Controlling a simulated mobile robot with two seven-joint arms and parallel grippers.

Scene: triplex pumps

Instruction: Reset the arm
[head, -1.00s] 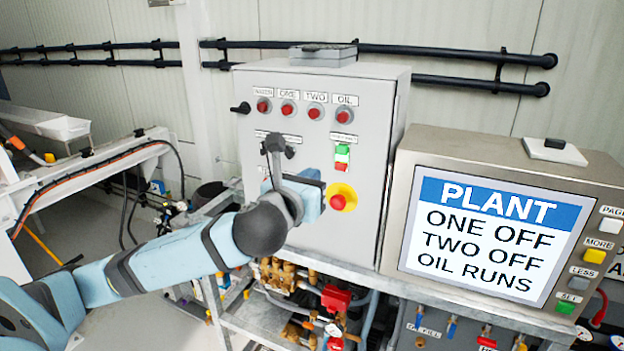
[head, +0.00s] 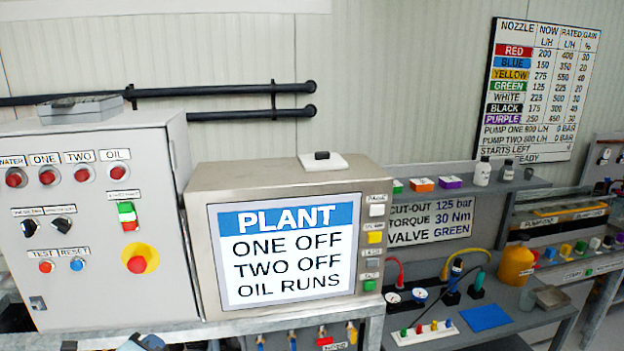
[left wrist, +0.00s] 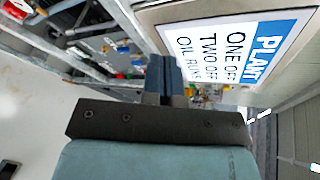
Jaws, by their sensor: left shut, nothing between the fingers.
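My left gripper (left wrist: 165,78) shows in the left wrist view with its two blue fingers together and nothing between them. In the head view only a small blue and dark part of my left arm shows at the bottom edge, below the grey control cabinet (head: 90,215). The gripper is apart from the cabinet. The PLANT screen (head: 287,250) reads ONE OFF, TWO OFF, OIL RUNS; it also shows in the left wrist view (left wrist: 225,45). My right gripper is not in view.
The cabinet carries a red emergency button (head: 137,264), a green and red switch (head: 127,214) and a blue RESET button (head: 77,264). A bench (head: 530,318) with gauges, cables and an orange jug (head: 516,265) is at right. A nozzle chart (head: 537,90) hangs behind.

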